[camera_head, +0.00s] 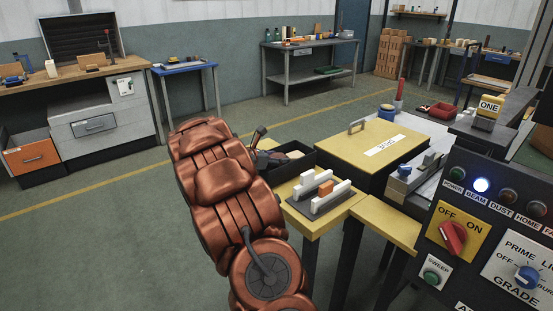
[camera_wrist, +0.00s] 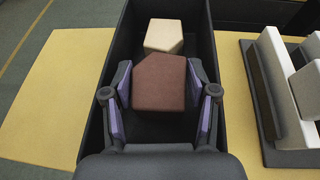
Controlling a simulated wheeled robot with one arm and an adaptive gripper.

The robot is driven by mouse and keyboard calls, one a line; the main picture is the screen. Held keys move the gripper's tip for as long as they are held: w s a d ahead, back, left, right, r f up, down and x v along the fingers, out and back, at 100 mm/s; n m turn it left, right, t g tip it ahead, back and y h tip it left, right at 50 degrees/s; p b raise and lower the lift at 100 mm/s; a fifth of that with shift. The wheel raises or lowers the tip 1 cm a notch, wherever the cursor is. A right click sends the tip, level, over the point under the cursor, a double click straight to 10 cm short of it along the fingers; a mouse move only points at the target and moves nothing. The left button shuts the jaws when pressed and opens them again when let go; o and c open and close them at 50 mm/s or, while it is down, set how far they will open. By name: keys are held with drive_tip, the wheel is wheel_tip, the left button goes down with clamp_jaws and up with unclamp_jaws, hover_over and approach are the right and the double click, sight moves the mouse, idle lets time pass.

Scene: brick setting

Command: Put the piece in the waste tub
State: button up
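A dark red-brown piece (camera_wrist: 163,84) sits between the purple-padded fingers of my gripper (camera_wrist: 162,88) in the wrist view. How high the piece is above the tub floor is unclear.
A white-jawed fixture with an orange block (camera_head: 326,188) stands right beside the tub; the jaws (camera_wrist: 280,85) show in the wrist view. A yellow box with a handle (camera_head: 378,148) is behind. A control panel (camera_head: 490,240) fills the right front. Floor at left is clear.

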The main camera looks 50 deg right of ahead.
drive_tip(key=shift+o, duration=0.4)
drive_tip(key=shift+s+a+f, duration=0.15)
drive_tip(key=shift+s+f, duration=0.05)
drive_tip(key=shift+f, duration=0.75)
drive_tip(key=shift+r, duration=0.35)
drive_tip(key=r+v, duration=0.1)
drive_tip(key=v, duration=1.1)
drive_tip(key=shift+w+r+p, duration=0.15)
drive_tip(key=shift+r+p, duration=0.15)
